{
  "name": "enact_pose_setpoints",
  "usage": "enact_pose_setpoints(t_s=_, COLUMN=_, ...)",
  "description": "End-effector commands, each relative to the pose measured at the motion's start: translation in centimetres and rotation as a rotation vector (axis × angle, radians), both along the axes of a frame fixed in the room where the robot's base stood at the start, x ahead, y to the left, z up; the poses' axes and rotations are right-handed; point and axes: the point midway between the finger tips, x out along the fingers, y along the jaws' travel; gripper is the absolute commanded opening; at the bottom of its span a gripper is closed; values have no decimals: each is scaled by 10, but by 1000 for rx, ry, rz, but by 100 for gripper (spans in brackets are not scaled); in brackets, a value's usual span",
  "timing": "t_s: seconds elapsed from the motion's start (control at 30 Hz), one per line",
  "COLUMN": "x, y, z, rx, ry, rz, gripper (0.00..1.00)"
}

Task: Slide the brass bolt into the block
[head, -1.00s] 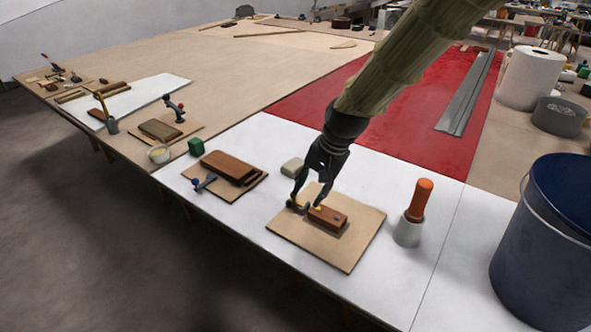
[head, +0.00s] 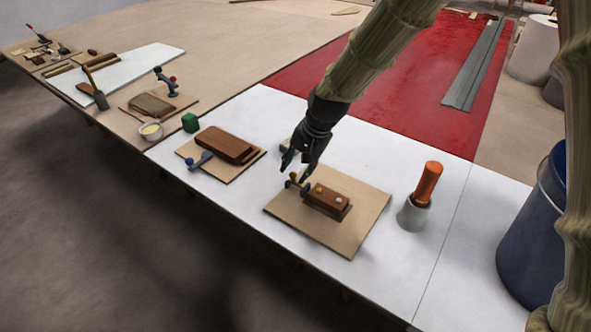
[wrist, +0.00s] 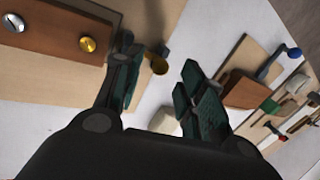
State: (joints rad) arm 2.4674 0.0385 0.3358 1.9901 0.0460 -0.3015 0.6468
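The dark red-brown block (head: 327,203) lies on a tan board (head: 348,232). Its face carries a brass knob (wrist: 87,44) and a silver screw head (wrist: 14,22). The brass bolt (head: 293,180) shows as a brass-coloured round end at the block's left end in the head view; its shank is mostly hidden. Whether a finger touches the bolt cannot be told.
An orange-handled tool (head: 427,186) in a grey cup stands right of the board. A blue bucket (head: 530,235) is at the far right. Another board with a brown block (head: 226,145) and blue-knobbed clamp (head: 198,162) lies left.

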Motion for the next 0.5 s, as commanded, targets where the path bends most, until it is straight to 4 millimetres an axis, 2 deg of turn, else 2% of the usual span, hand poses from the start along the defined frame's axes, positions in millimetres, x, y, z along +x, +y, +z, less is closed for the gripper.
enact_pose_setpoints(t_s=0.2, x=3, y=4, z=-15, rx=0, ry=1, rz=0, gripper=40)
enact_pose_setpoints(t_s=0.5, x=3, y=5, z=-17, rx=0, ry=0, rz=0, gripper=40)
